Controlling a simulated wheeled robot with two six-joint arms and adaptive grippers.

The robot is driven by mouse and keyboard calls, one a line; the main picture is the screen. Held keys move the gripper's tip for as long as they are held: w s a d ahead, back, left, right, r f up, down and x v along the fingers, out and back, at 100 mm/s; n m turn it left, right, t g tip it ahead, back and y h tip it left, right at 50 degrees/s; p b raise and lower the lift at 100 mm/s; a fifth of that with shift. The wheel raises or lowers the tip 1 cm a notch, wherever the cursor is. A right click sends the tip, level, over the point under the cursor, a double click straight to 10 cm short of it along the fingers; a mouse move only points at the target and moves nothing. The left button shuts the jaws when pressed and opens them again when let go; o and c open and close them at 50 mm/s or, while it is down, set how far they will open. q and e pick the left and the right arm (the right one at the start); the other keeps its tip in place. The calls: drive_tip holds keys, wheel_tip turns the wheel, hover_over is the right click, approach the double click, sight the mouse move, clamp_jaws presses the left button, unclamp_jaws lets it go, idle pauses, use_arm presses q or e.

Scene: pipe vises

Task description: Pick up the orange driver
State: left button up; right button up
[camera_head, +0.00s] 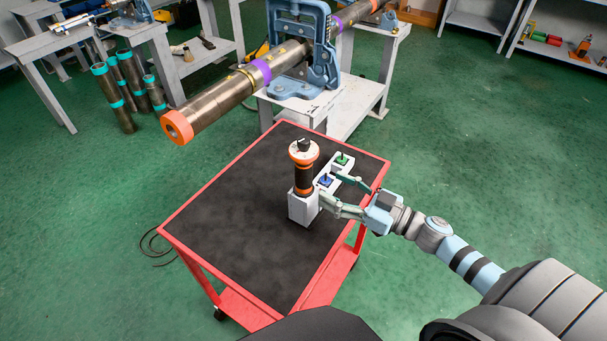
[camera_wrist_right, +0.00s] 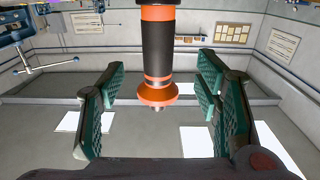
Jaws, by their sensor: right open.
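The orange driver (camera_head: 303,178) stands upright in a white holder (camera_head: 303,209) on the dark-topped red cart. It has a black grip with orange bands and a pale top with a dark tip. The holder's side part carries a blue piece (camera_head: 325,181) and a green piece (camera_head: 342,159). My right gripper (camera_head: 330,189) is open at the driver's right side. In the right wrist view the driver (camera_wrist_right: 158,50) shows centred between the spread green pads of the gripper (camera_wrist_right: 160,95). Both pads are clear of it. My left gripper is in neither view.
The cart top (camera_head: 235,220) is clear to the left of the holder. A long pipe (camera_head: 225,100) with an orange end, held in a blue vise (camera_head: 325,55), reaches out beyond the cart's far edge. Several teal-banded pipes (camera_head: 123,95) stand at the left.

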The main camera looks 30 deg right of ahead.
sight(311, 176)
drive_tip(key=x, duration=0.3)
drive_tip(key=p+x, duration=0.1)
drive_tip(key=x, duration=0.5)
drive_tip(key=shift+w+d+r, duration=0.1)
drive_tip(key=shift+r, duration=0.15)
drive_tip(key=shift+w+f, duration=0.1)
drive_tip(key=shift+w, duration=0.1)
clamp_jaws()
